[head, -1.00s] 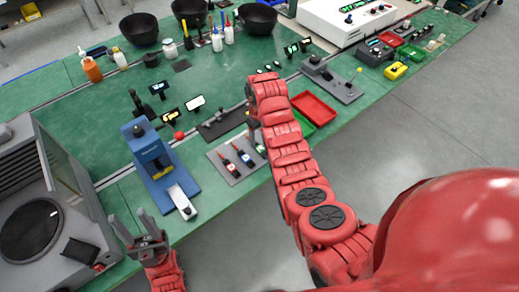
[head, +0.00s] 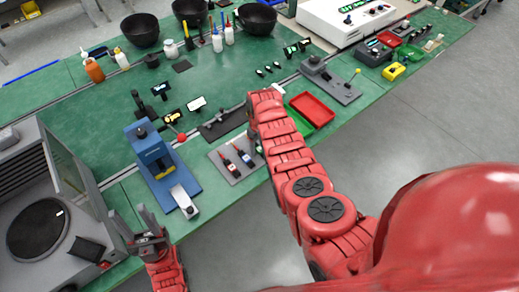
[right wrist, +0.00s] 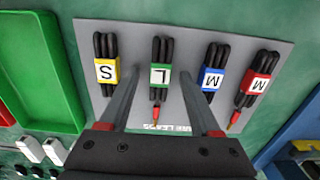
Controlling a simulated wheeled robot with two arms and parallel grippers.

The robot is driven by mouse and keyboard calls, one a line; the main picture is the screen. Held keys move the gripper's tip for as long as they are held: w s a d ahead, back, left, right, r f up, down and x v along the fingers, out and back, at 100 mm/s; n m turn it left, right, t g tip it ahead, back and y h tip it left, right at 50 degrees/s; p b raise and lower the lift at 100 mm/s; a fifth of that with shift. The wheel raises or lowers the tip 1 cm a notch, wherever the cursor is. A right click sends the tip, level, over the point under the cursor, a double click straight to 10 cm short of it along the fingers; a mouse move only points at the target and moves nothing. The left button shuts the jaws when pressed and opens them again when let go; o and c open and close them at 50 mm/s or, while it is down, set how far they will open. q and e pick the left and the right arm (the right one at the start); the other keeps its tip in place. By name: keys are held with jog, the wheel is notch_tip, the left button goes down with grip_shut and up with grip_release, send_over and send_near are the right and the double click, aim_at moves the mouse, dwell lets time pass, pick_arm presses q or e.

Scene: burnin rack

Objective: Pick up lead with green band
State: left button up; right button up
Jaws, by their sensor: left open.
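The lead with the green band (right wrist: 160,74) lies on a grey board (right wrist: 135,38) in the right wrist view, its black loops upward and its red tip downward in the picture. My right gripper (right wrist: 158,62) is open, with one finger on each side of this lead; I cannot tell how far above it they are. The yellow-band lead (right wrist: 106,70) is to the left; the blue-band lead (right wrist: 212,78) and red-band lead (right wrist: 258,86) are to the right. In the head view my arm hides the green-band lead. My left gripper (head: 132,217) is open and empty at the table's front edge.
A green bin (right wrist: 38,70) stands left of the board in the right wrist view. In the head view, a red bin (head: 313,108) is right of my right arm, and a blue press (head: 150,150) stands left of the board. A grey machine (head: 45,215) is far left.

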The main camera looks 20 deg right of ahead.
grip_shut()
jog(key=shift+r, duration=0.15)
dwell(0.4)
